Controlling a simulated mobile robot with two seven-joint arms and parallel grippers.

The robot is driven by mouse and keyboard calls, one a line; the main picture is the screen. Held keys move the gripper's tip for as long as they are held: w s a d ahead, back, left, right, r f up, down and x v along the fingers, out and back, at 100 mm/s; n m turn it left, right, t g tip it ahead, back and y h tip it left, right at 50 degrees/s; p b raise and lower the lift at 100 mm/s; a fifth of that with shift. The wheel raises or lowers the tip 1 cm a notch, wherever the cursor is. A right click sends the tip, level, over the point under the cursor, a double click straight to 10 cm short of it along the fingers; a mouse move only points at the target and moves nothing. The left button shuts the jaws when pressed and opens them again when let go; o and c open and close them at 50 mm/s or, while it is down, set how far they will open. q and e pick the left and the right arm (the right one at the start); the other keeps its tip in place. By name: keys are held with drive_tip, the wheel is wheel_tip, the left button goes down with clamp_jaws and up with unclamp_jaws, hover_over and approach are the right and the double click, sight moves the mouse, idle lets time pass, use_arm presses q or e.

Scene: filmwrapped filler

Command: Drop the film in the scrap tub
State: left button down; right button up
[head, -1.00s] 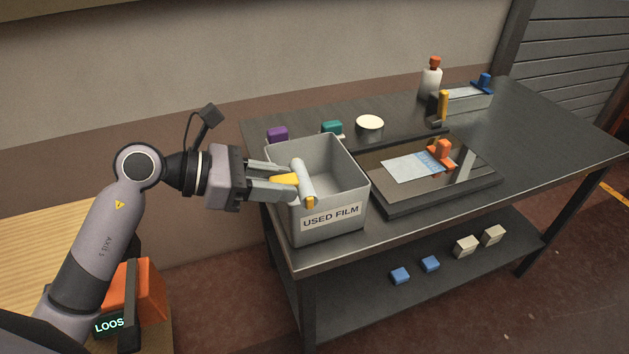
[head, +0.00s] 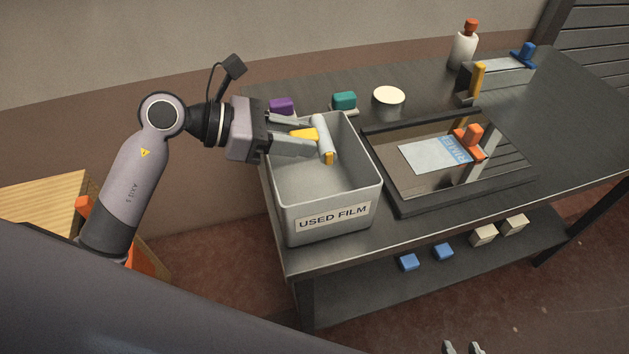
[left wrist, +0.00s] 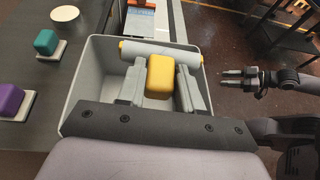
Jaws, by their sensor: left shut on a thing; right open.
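The film is a pale grey roll (head: 324,138) with yellow parts; a yellow block-like grip (left wrist: 160,76) sits behind the roll. My left gripper (head: 312,140) is shut on this yellow grip. It holds the film over the opening of the scrap tub, a grey open box labelled "USED FILM" (head: 285,222). In the left wrist view the roll (left wrist: 158,51) lies across the tub's far part, near its wall; exact height is unclear. The visible tub floor looks empty. My right gripper (head: 462,348) is open and empty at the bottom edge, clear of the table.
The tub stands at the dark table's (head: 272,252) near left corner. Purple (head: 281,106) and teal (head: 344,101) blocks and a round pale-topped item (head: 389,99) stand behind it. A white bottle (head: 464,50) stands at the back.

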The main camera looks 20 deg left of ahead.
use_arm(q)
wheel_tip(320, 180, down, 4)
drive_tip(key=shift+r+b, duration=0.25)
drive_tip(key=shift+b, duration=0.6)
drive_tip(key=c, duration=0.7)
unclamp_jaws()
drive_tip(key=shift+o, duration=0.2)
drive_tip(key=shift+a, duration=0.1)
drive_tip(key=b+v, duration=0.1)
drive_tip(key=v, duration=0.6)
